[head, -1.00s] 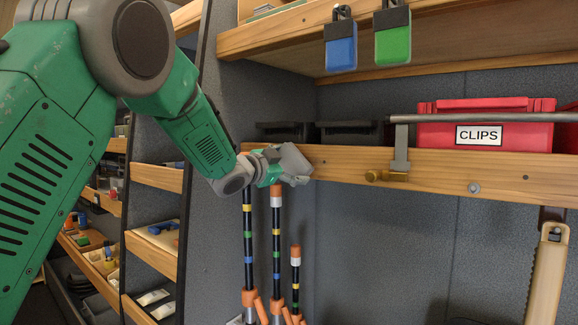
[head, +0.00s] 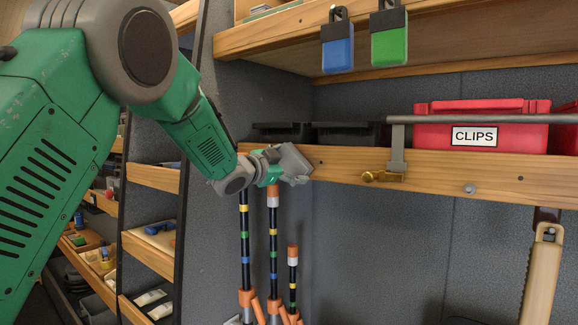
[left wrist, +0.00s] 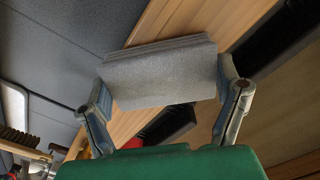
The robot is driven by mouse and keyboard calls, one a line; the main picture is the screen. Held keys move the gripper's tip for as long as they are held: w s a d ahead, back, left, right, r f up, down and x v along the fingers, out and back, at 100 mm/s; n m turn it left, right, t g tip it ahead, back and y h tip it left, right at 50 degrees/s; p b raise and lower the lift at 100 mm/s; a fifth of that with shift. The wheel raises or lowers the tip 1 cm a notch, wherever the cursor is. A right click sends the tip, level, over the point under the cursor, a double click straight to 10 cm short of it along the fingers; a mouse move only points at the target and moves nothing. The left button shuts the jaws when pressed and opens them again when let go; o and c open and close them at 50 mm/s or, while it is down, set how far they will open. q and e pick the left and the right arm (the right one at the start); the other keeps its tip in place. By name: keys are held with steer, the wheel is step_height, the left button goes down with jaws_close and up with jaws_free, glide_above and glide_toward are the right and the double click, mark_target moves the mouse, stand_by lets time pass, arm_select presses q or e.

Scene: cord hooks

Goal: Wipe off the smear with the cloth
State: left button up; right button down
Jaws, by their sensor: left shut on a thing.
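My left gripper (head: 284,168) is at the front of the wooden shelf edge (head: 350,163), near its left end. It is shut on a folded grey cloth (left wrist: 160,75), which spans between the two fingers in the left wrist view. In the head view the cloth (head: 294,158) shows as a small grey patch against the wood. I cannot tell whether the cloth touches the wood. No smear can be made out; the cloth and gripper hide part of the shelf edge. My right gripper is not in view.
Black trays (head: 345,133) and a red CLIPS box (head: 480,125) stand on the shelf. A grey rail (head: 470,119) with a brass-knobbed bracket (head: 385,176) is to the right. Banded poles (head: 272,245) stand below the gripper.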

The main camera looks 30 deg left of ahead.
mark_target(301, 165)
arm_select(q)
steer(key=shift+w, duration=0.35)
steer(key=shift+s+d, duration=0.1)
steer(key=shift+d, duration=0.7)
steer(key=shift+s+d+b, duration=0.15)
steer(key=shift+d+b, duration=0.5)
steer(key=shift+d, duration=0.45)
steer(key=shift+d+b, duration=0.6)
steer(key=shift+d, duration=1.6)
steer(key=shift+r, duration=0.1)
steer(key=shift+a, duration=0.15)
